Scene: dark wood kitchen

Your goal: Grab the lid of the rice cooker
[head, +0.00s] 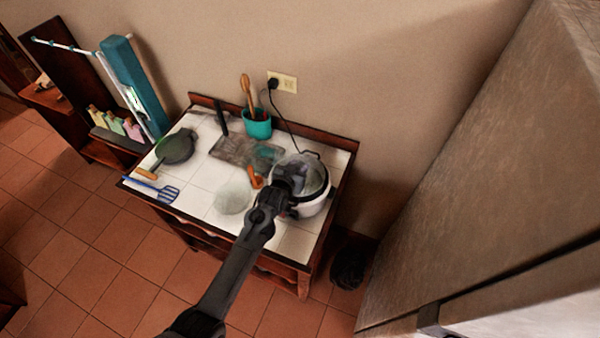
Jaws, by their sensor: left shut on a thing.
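The rice cooker (314,207) is a white pot with a dark handle, standing at the right end of the tiled counter. Its glassy, clear lid (316,173) shows over the pot's opening. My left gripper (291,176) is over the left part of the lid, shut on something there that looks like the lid. The fingertips and the grip point are hidden by my own wrist. I cannot tell whether the lid is seated on the pot or lifted. My right gripper does not show.
On the counter (199,194) are a pan (175,148), a blue slotted spatula (167,193), a pale round bowl (233,198), a grey board (232,149) and a teal utensil holder (257,125). A cord runs from the wall outlet (288,82) towards the cooker. A large grey cabinet (490,150) stands right.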

